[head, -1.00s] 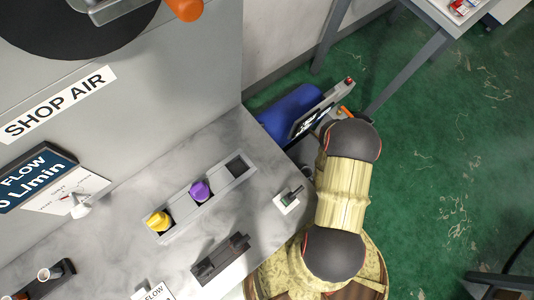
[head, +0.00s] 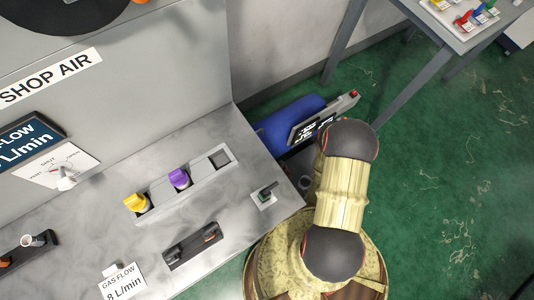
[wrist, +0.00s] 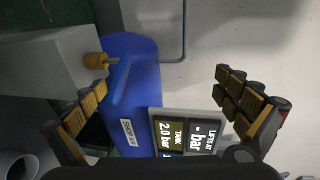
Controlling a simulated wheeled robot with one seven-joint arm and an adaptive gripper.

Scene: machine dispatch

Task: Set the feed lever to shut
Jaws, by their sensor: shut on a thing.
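A white pointer (head: 66,182) sits on a card with tiny lettering at left. In the wrist view, an orange knob (wrist: 95,59) sticks out of a grey box close to the left fingertip. My gripper (wrist: 160,85) has its fingers apart, near the blue tank (wrist: 135,85). No held thing shows between them. The head view hides the gripper behind my arm.
The grey counter (head: 100,225) holds a yellow knob (head: 137,203), a purple knob (head: 179,179) and a black slotted block (head: 192,246). The tank's display panel (wrist: 187,133) faces the gripper. A table (head: 460,30) stands at upper right. Green floor at right is clear.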

